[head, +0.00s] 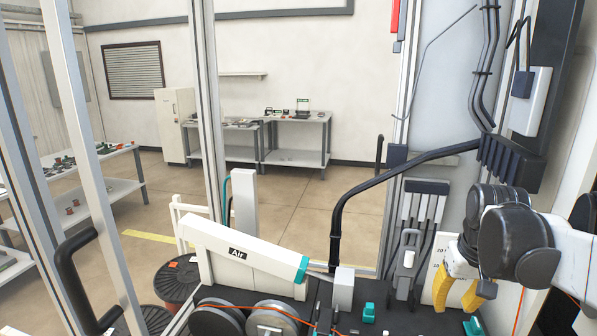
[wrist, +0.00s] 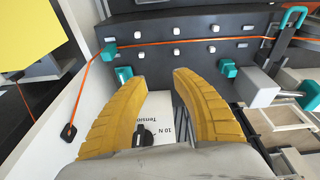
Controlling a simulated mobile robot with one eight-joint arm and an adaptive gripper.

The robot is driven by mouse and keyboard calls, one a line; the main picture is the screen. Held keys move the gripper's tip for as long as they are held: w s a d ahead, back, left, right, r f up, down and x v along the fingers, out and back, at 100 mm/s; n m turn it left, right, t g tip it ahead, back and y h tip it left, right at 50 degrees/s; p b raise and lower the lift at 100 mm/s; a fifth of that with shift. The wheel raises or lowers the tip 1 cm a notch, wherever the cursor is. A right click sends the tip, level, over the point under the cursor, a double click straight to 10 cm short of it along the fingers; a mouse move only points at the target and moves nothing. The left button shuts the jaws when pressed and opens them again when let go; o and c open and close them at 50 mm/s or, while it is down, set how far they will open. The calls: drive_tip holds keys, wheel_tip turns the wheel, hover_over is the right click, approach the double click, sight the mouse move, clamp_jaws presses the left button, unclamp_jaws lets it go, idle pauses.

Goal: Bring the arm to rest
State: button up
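My gripper (head: 456,300) is at the right of the head view, with its yellow fingers pointing down over the machine. In the wrist view my gripper (wrist: 158,80) has its two fingers apart with nothing between them. Beyond the fingertips is a dark panel (wrist: 180,55) with rows of white pegs and teal clips. A white plate with a black knob (wrist: 144,136) and the partly hidden letters "10 N Tension" shows between the fingers. An orange wire (wrist: 86,85) runs left of the fingers, apart from them.
A thick black cable (head: 338,225) rises in the middle. Frame posts (head: 207,110) stand at left. Workbenches (head: 300,130) and open floor lie beyond.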

drive_tip(key=s+a+f+n+t+b, duration=0.1)
drive_tip(key=s+a+f+t+b, duration=0.3)
drive_tip(key=s+a+f+b, duration=0.3)
drive_tip(key=s+a+f, duration=0.3)
drive_tip(key=s+a, duration=0.1)
drive_tip(key=a, duration=0.2)
drive_tip(key=shift+a+f+n+t+y+b, duration=0.35)
drive_tip(key=shift+f+n+t+y, duration=0.05)
